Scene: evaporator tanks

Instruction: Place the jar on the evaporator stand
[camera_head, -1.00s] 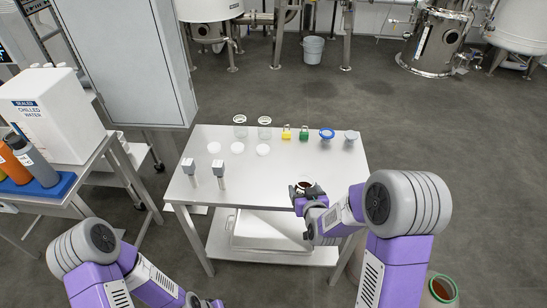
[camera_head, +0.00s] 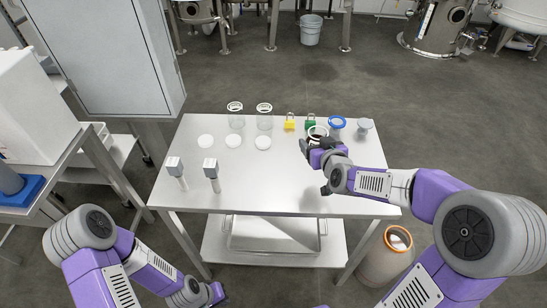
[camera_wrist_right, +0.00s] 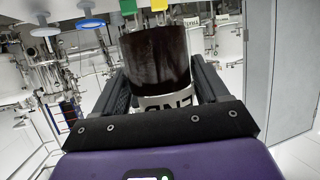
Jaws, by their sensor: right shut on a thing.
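A jar with dark contents and a pale rim (camera_head: 318,131) is held above the back right part of the metal table (camera_head: 265,185). My right gripper (camera_head: 311,145) is shut on it. In the right wrist view the dark jar (camera_wrist_right: 155,58) sits upright between the two black fingers of the right gripper (camera_wrist_right: 158,85), with a white lettered label low on it. My left gripper (camera_head: 217,293) is low at the bottom edge, away from the table, too small to tell its jaws. I cannot tell which thing is the evaporator stand.
Two grey-headed devices (camera_head: 174,167) stand left. An orange-rimmed drum (camera_head: 398,240) stands beside the table. Steel tanks (camera_head: 440,25) stand behind.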

